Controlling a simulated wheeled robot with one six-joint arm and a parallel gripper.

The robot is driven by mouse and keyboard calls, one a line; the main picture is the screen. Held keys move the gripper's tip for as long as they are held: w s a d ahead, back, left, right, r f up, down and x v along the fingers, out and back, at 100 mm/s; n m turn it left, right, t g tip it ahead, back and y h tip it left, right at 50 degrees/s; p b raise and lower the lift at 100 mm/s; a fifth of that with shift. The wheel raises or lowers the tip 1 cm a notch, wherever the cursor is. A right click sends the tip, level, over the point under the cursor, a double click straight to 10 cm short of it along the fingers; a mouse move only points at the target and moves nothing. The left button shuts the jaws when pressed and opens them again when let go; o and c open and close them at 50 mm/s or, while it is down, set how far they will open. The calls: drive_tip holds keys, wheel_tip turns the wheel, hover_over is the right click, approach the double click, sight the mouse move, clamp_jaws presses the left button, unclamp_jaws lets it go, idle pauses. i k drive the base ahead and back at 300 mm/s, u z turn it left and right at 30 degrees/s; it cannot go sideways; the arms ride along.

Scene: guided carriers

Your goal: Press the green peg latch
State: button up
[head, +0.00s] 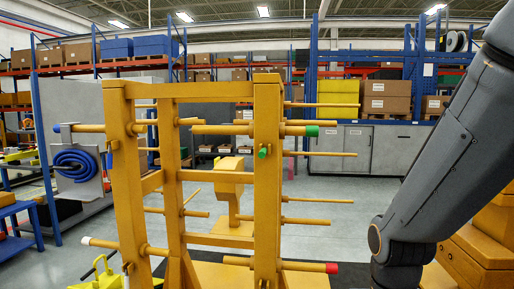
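A yellow frame (267,200) of upright posts and crossbars stands in the middle of the head view, with long pegs sticking out to both sides. One peg at the upper right has a green tip (312,131). A small green piece (263,152), perhaps the green peg latch, sits on the front face of the right post just below that peg. Whether it is pressed cannot be told. Other pegs end in a blue tip (57,128), a white tip (86,241) and a red tip (332,268). My arm shows at the right, apart from the frame in the picture; my gripper is out of view.
A coiled blue hose (75,165) hangs at the left. Yellow blocky equipment (480,250) stands behind my arm at the right. Grey cabinets (370,149) and shelves of boxes (387,97) line the back. Grey floor (365,190) is open between the frame and the cabinets.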

sight(261, 155)
drive_tip(key=k, duration=0.65)
drive_tip(key=u, duration=0.55)
drive_tip(key=i, duration=1)
drive_tip(key=z, duration=0.1)
